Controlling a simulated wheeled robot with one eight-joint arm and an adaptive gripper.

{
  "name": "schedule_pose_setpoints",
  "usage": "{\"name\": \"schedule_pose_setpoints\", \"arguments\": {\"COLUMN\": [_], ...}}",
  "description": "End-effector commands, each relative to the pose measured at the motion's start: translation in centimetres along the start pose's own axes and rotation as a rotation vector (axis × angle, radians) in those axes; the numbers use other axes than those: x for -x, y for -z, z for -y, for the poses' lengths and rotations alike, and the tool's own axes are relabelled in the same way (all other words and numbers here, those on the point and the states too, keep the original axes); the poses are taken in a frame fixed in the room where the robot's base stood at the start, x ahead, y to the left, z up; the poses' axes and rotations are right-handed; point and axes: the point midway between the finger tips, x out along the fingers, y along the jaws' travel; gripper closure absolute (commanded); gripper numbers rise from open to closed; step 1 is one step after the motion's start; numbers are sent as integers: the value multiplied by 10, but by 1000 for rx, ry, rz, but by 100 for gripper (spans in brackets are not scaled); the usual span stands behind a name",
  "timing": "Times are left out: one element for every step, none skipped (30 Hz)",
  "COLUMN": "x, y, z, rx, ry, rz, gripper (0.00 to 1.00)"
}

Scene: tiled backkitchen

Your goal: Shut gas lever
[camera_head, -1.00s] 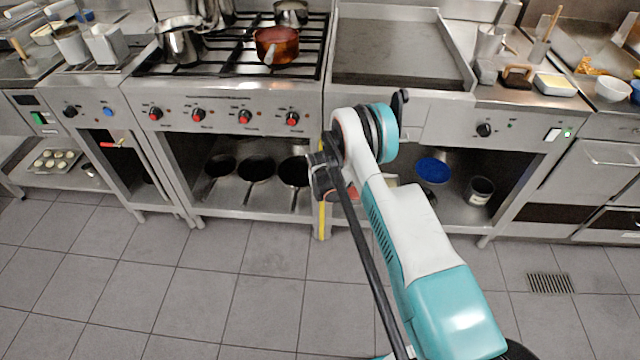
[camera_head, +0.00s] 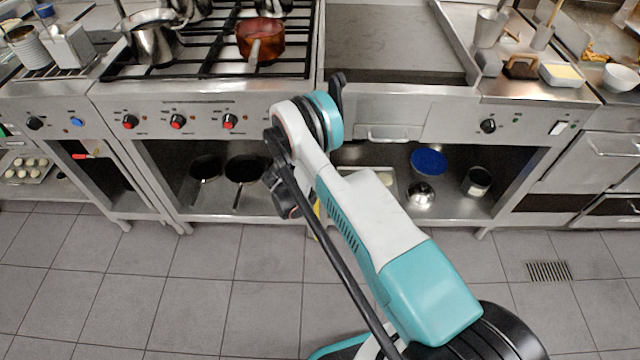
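A short red lever (camera_head: 84,156) with a pale tip sits on the dark front below the left counter; I cannot tell if it is the gas lever. A yellow upright strip (camera_head: 316,214) beside the stove's lower right side is mostly hidden behind my arm. My gripper (camera_head: 284,196) seems to be the dark part at the end of my white and teal arm, in front of the stove's lower right shelf. Its fingers cannot be made out, and I see nothing held.
The stove (camera_head: 180,95) has red knobs and carries a copper pot (camera_head: 261,40) and a steel pot (camera_head: 152,38). A flat griddle (camera_head: 392,45) stands to its right. The tiled floor (camera_head: 200,290) in front is clear.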

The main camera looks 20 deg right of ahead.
Motion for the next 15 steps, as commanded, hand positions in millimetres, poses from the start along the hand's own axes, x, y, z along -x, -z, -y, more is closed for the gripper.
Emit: {"name": "schedule_pose_setpoints", "arguments": {"x": [0,1,1,1,2,2,2,2,2,2,2,2,2,2,2], "y": [-4,-6,-7,-8,-9,-10,-11,-11,-11,-11,-11,-11,-11,-11,-11], "z": [0,0,-1,-1,-1,-2,-2,-2,-2,-2,-2,-2,-2,-2,-2], "rx": [4,7,9,11,12,14,14,15,15,15,15,15,15,15,15], "ry": [-9,-15,-21,-25,-28,-31,-32,-33,-34,-34,-34,-34,-34,-34,-34], "rz": [3,4,6,6,7,7,7,7,8,8,8,8,8,8,8], "gripper": [100,100,100,100,100,100,100,100,100,100,100,100,100,100,100]}}
